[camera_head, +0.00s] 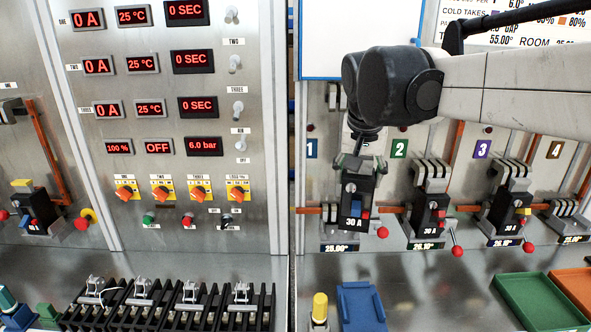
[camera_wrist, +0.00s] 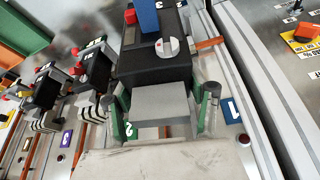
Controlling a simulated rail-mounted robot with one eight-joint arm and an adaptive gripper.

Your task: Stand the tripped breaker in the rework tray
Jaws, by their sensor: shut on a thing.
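A black breaker (camera_head: 353,200) marked 30 A hangs upright in front of station 1, with a grey dial, a blue part and a red part on its face. My gripper (camera_head: 356,163) is shut on its top end, with green-padded fingers on either side. In the wrist view, my gripper (camera_wrist: 163,108) grips the breaker's grey end block, and its black body (camera_wrist: 152,68) lies beyond. I cannot tell if the breaker is clear of its mount. A green tray (camera_head: 540,301) and an orange tray (camera_head: 574,290) lie at the lower right; which is the rework tray is not readable.
Breakers stand at station 2 (camera_head: 428,212) and station 3 (camera_head: 508,208), with red-knobbed levers close by. Station 4's grey mount (camera_head: 570,222) is partly cut off. A blue fixture (camera_head: 361,306) and a yellow-topped post (camera_head: 320,307) stand on the bench. Bare bench lies between fixture and trays.

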